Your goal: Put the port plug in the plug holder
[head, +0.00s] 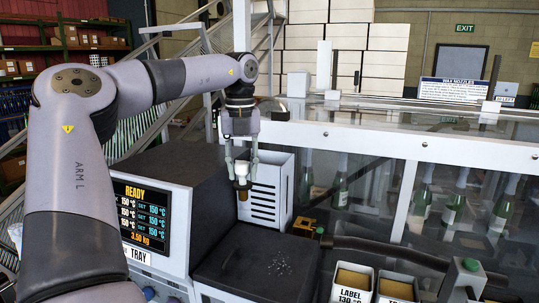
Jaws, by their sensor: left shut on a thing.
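My left gripper (240,180) hangs pointing down above the dark flat top of the machine. It is shut on a small brown and pale piece with a dark lower end, which looks like the port plug (242,187). The plug is held roughly upright, in front of the white slotted box (277,190). My right gripper is not in view.
The dark top (250,262) has a few pale specks. A display (143,215) reading READY stands at left. Two label bins (352,279) (397,287) sit at the front. A dark hose (420,255) runs right. Green bottles (455,208) stand behind clear panels.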

